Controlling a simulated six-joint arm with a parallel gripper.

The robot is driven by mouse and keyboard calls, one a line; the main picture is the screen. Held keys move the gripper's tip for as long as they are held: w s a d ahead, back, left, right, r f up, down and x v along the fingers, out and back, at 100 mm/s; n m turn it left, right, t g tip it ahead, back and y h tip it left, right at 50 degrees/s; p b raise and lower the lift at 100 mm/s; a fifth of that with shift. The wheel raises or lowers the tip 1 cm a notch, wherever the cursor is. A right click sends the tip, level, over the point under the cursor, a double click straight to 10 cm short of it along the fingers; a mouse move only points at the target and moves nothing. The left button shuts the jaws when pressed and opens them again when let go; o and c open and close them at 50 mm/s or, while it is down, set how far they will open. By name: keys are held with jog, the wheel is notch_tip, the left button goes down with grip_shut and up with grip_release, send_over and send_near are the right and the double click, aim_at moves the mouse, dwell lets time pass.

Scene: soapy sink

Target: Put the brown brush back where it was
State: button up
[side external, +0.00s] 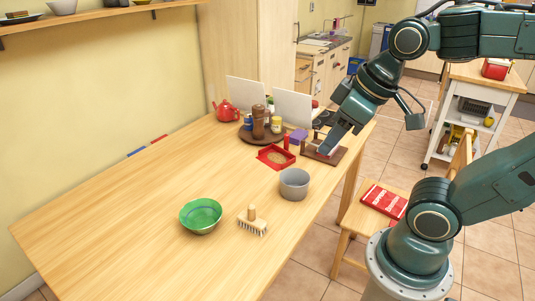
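A brush (252,221) with a tan wooden block, an upright stub handle and pale bristles is on the table, just right of a green bowl (201,215). It is the only thing I can clearly make out as a brush. My gripper (330,143) is far from it, low over a dark brown wooden holder or tray (338,156) near the table's right edge. The gripper points down and left. Its fingertips are small and partly merge with the things there, so I cannot tell whether it holds anything.
A grey pot (294,184) and a red tray (275,157) stand between the brush and my gripper. A round board (246,134) with a pepper mill and jars, a red teapot (227,112) and white panels (292,107) stand behind. The table's left part (110,225) is clear.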

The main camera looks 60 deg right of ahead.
jog(key=shift+s+m, duration=0.6)
jog(key=shift+s, duration=0.45)
